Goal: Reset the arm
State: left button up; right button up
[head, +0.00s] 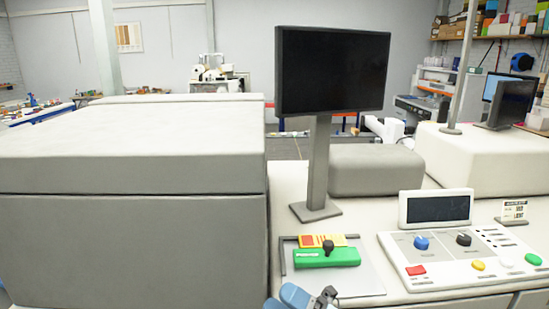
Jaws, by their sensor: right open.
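My right gripper (326,296) shows at the bottom edge, just in front of the grey tray (368,282). Only its blue-grey and dark tip parts are in the picture, and the rest is cut off. It is open, and I see nothing held in it. A green block tool with a black knob (327,257) lies on the tray beyond the gripper, apart from it in the picture. A yellow and orange card (310,241) lies behind the green tool. My left gripper is not in view.
A large grey box-shaped machine (130,240) fills the left side. A black monitor (331,72) stands on a post behind the tray. A white control panel (462,257) with knobs and coloured buttons is at the right. Open space shows above the tray's right part.

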jog(key=s+d+f+m+t+h+p, duration=0.15)
jog(key=d+f+m+t+h, duration=0.3)
jog(key=f+m+h, duration=0.5)
jog(key=s+d+f+m+t+h, duration=0.25)
jog(key=d+f+m+h, duration=0.35)
jog(key=m, duration=0.6)
jog(key=s+d+f+m+g+h, duration=0.1)
jog(key=s+d+f+m+g, duration=0.1)
jog(key=s+d+f+m, duration=0.2)
jog(key=s+d+f+m+g+h, duration=0.2)
jog(key=s+d+f+m+g, duration=0.1)
jog(key=s+f, duration=0.5)
notch_tip(320, 180, down, 3)
jog(key=shift+s+d+f+m+g+p, duration=0.1)
jog(key=shift+s+d+m+g+p, duration=0.2)
jog(key=shift+s+d+m, duration=0.1)
